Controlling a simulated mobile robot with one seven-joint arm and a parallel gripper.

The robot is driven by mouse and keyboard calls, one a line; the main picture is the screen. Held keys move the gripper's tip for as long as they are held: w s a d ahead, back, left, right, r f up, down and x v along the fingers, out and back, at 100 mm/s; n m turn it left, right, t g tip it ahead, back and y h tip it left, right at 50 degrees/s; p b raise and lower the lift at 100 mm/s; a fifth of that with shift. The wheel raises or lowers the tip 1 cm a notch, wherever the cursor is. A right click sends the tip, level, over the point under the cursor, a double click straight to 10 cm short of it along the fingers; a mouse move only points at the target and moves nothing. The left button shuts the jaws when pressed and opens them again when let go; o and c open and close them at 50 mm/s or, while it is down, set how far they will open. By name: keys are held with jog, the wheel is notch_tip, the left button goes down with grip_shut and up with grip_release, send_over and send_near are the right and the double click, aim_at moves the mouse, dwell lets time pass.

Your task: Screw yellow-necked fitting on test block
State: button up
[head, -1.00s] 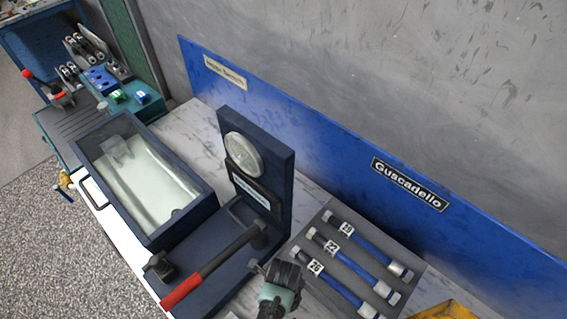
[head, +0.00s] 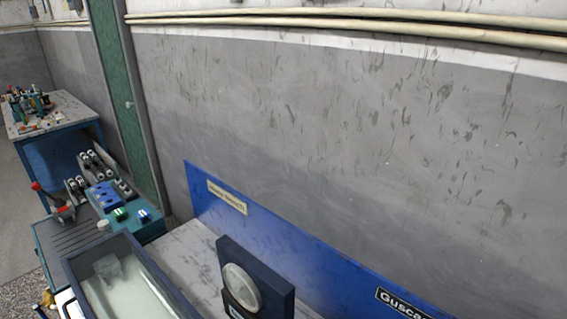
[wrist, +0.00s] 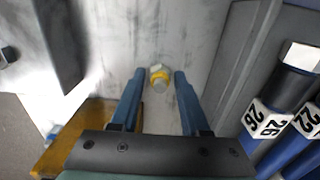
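The yellow-necked fitting (wrist: 158,78) shows in the wrist view as a small pale piece with a yellow band, over the marbled white bench top. My gripper (wrist: 160,72) is open, with its two blue fingers apart on either side of the fitting in the picture. No contact shows, and I cannot tell how far below the fingertips the fitting is. My gripper and the fitting are out of the head view.
Blue hoses (wrist: 297,86) with number tags lie on a grey holder at the right of the wrist view. A yellow-orange tray (wrist: 85,125) is at lower left. In the head view, a dark-framed basin (head: 165,283) stands left of the gauge block, before a blue back panel (head: 290,245).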

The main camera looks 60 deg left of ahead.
grip_shut()
jog(key=shift+r+p, duration=3.05)
jog(key=shift+p, duration=0.05)
